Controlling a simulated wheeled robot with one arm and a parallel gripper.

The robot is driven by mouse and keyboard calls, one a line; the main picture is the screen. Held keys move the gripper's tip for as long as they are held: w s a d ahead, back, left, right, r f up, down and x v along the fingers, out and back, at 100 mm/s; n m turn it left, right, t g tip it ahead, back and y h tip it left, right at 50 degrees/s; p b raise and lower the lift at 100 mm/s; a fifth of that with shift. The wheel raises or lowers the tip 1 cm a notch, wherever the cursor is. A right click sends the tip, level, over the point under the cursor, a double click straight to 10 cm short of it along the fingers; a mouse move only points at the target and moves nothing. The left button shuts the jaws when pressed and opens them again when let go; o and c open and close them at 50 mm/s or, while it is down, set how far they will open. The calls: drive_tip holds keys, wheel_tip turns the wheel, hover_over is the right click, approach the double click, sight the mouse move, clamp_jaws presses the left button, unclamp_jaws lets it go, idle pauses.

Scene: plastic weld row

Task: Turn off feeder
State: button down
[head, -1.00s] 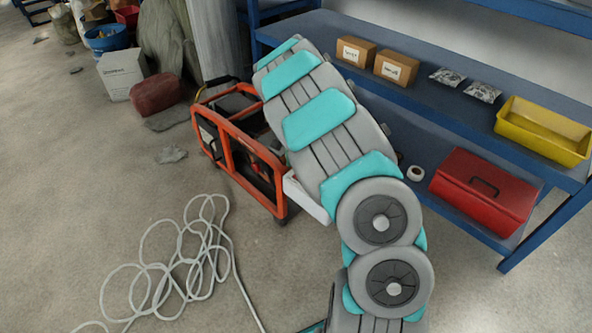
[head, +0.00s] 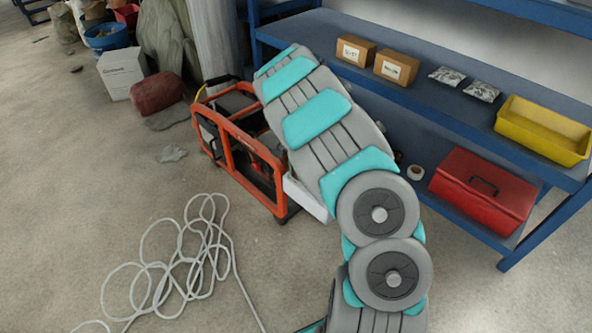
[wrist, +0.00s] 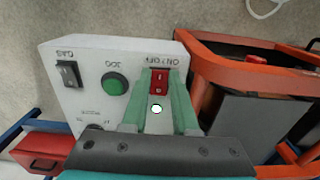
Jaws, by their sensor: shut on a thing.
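The feeder's white control panel (wrist: 85,65) fills the left and middle of the wrist view, with its labels upside down. It carries a red ON/OFF rocker switch (wrist: 159,85), a round green JOG button (wrist: 115,83) and a black GAS switch (wrist: 68,74). My gripper (wrist: 161,74) has its green fingers on either side of the red switch and is shut on it. I cannot tell for sure which way the rocker is tipped. In the head view, the white box (head: 309,199) shows only partly, and my arm hides my gripper.
An orange-framed machine (head: 277,178) stands beside the white box. A blue shelf (head: 440,118) on the right holds a red toolbox (head: 482,196), a yellow bin (head: 543,130) and cardboard boxes (head: 396,66). A coiled pale hose (head: 160,268) lies on otherwise open floor at the left.

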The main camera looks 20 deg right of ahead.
idle(0.4)
drive_tip(key=shift+w+y, duration=0.1)
drive_tip(key=shift+y, duration=0.3)
drive_tip(key=shift+w+d+r+g+y, duration=0.15)
drive_tip(key=shift+g+y, duration=0.1)
drive_tip(key=shift+y, duration=0.25)
drive_tip(key=shift+s+d+g+y, duration=0.15)
drive_tip(key=shift+g+y, duration=0.1)
drive_tip(key=shift+y, duration=0.25)
drive_tip(key=shift+w, duration=0.1)
drive_tip(key=c, duration=0.7)
unclamp_jaws()
